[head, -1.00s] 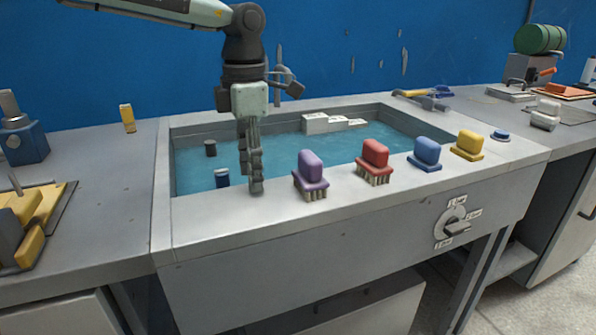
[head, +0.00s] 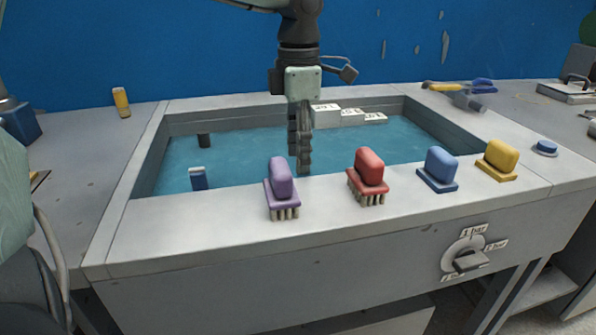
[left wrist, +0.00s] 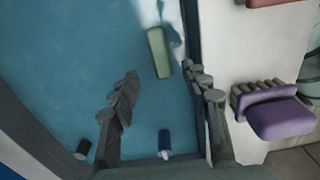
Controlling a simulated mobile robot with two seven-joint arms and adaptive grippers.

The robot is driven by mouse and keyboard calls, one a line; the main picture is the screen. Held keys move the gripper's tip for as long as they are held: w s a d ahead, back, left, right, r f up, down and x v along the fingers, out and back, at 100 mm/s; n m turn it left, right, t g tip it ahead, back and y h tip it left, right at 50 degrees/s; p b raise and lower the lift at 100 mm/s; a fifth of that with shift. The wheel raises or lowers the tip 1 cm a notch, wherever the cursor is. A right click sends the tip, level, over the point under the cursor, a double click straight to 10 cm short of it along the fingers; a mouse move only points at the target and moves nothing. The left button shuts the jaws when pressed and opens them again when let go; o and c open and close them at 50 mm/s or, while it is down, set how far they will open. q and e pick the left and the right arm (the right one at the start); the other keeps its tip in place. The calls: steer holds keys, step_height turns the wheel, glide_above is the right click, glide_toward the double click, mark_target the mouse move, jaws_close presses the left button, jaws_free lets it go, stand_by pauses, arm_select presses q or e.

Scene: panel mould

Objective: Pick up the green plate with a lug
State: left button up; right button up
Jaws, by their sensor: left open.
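The green plate (left wrist: 158,52) lies in the blue water of the basin in the left wrist view, near the basin's right wall there. It looks like a narrow pale-green bar; I cannot make out its lug. I cannot see it in the head view. My left gripper (head: 300,168) points down over the basin, just behind its front rim. It also shows in the left wrist view (left wrist: 164,90), open and empty, with its fingers apart. The plate appears beyond the fingertips, not between them. My right gripper is not in view.
The front rim (head: 215,225) carries purple (head: 281,183), red (head: 369,172), blue (head: 438,168) and yellow (head: 499,158) blocks. White stepped blocks (head: 345,115) stand in the basin's back corner. A blue-and-white cylinder (head: 198,178) and a dark one (head: 204,140) are at its left.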

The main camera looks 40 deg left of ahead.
arm_select(q)
step_height(320, 180, down, 6)
steer(key=shift+w+d+f, duration=0.1)
steer(key=shift+d, duration=0.05)
jaws_close()
stand_by(0.4)
